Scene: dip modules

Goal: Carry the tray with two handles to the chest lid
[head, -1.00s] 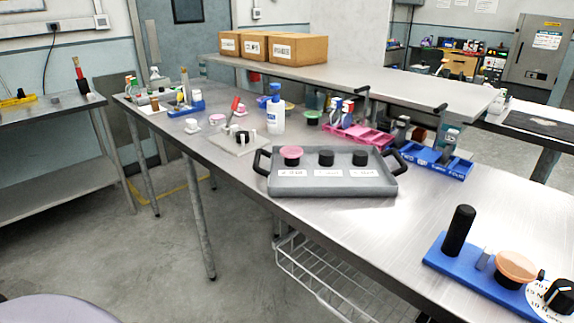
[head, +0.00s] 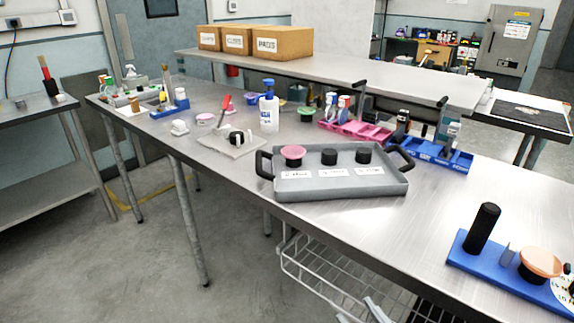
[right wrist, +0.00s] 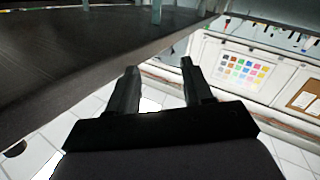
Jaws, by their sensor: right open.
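The grey tray (head: 340,186) with two black handles rests flat on the steel table. One handle (head: 264,164) is at its left end and the other (head: 402,158) at its right end. It bears a pink-topped knob (head: 293,153), two black knobs and white labels. My right gripper (right wrist: 156,72) is open and empty in the right wrist view, below a table edge and apart from the tray. Pale pieces at the bottom edge of the head view may be part of it. My left gripper is not in view. I cannot make out a chest lid.
A blue board (head: 497,262) with a black post stands at the table's right. Pink (head: 353,130) and blue (head: 440,158) bins lie behind the tray. A white bottle (head: 269,112) and a grey mat (head: 230,147) are left of it. A wire basket (head: 330,270) hangs under the table.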

